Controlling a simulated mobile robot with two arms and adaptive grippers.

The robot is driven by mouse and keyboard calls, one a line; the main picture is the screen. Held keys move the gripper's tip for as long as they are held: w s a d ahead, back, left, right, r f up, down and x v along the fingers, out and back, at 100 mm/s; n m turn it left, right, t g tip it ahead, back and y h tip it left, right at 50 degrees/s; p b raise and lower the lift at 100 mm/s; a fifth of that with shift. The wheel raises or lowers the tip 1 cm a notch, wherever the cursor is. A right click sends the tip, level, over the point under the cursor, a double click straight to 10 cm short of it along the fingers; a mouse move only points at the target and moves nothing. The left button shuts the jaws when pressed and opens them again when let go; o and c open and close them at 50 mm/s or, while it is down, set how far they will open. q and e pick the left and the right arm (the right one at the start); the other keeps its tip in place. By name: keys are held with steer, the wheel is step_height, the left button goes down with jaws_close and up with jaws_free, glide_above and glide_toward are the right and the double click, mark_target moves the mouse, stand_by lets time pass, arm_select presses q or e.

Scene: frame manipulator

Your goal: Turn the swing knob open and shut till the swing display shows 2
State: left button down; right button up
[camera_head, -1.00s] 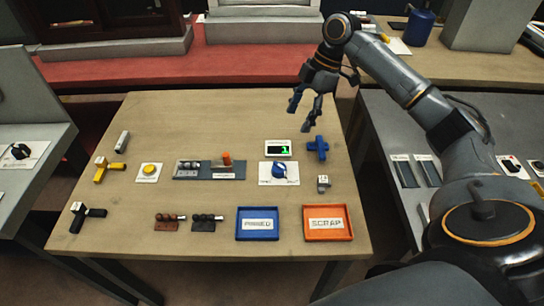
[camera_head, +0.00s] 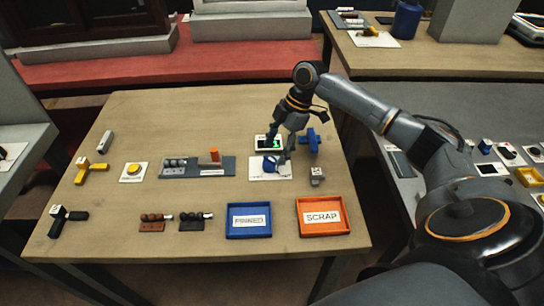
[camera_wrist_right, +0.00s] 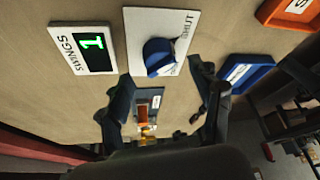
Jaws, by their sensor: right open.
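The blue swing knob (camera_head: 270,164) sits on a white plate on the wooden table. In the right wrist view the knob (camera_wrist_right: 159,57) shows whole, with "SHUT" lettered at one edge of its plate. The swing display (camera_wrist_right: 92,46) beside it is labelled "SWINGS" and shows a green 1; it also shows in the head view (camera_head: 268,143). My right gripper (camera_head: 281,154) is open just above the knob and partly hides it in the head view. In the wrist view its fingers (camera_wrist_right: 160,84) are spread and hold nothing. My left gripper is out of view.
A blue cross-shaped piece (camera_head: 309,140) lies right of the display, and a small grey block (camera_head: 316,177) right of the knob. A blue tray (camera_head: 248,235) and an orange "SCRAP" tray (camera_head: 324,230) stand at the front. A grey fixture (camera_head: 214,172) lies left.

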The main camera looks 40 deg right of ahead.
mark_target(272, 158)
steer(key=shift+x, duration=1.85)
steer(key=c, duration=1.2)
